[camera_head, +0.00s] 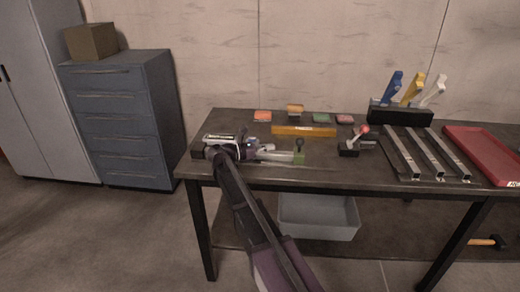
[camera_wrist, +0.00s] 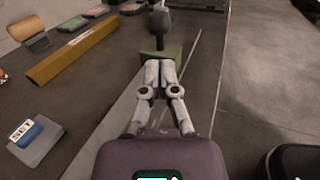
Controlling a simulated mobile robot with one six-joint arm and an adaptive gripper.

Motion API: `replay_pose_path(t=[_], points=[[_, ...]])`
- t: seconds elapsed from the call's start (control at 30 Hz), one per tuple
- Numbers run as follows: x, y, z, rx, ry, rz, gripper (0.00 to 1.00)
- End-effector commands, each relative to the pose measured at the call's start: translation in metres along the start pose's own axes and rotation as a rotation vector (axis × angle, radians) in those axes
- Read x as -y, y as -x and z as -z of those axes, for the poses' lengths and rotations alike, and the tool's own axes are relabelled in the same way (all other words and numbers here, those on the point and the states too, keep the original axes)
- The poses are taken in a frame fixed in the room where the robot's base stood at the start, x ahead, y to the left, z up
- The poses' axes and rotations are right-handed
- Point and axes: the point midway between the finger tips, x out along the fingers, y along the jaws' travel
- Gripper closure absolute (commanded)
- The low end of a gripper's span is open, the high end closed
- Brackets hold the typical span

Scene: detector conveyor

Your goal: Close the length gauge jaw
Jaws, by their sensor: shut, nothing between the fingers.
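The gauge jaw appears to be a green block (camera_head: 299,158) with a black knob (camera_head: 299,143), on the bench just right of my gripper. In the wrist view the green block (camera_wrist: 172,52) is straight ahead of the fingertips, with its black knob (camera_wrist: 160,20) upright beyond. A flat pale strip (camera_wrist: 120,108) runs along the bench beneath. My gripper (camera_head: 289,156) is low over the bench and points right. In the wrist view its fingers (camera_wrist: 160,68) are together and empty, at the near side of the green block; I cannot tell whether they touch it.
A grey block labelled SET (camera_wrist: 36,138) lies left of my gripper in the wrist view. A yellow bar (camera_head: 303,131) lies behind the jaw. A red-knobbed clamp (camera_head: 350,150) stands to its right. Metal bars (camera_head: 425,155) and a red tray (camera_head: 482,148) are farther right.

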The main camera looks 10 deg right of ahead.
Motion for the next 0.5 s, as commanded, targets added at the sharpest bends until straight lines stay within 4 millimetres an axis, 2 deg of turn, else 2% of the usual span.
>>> replay_pose_path(t=[0.3,0.5], points=[[0.001,-0.050,0.000,0.000,0.000,0.002,1.00],[0.000,-0.072,0.000,0.000,0.000,0.001,1.00]])
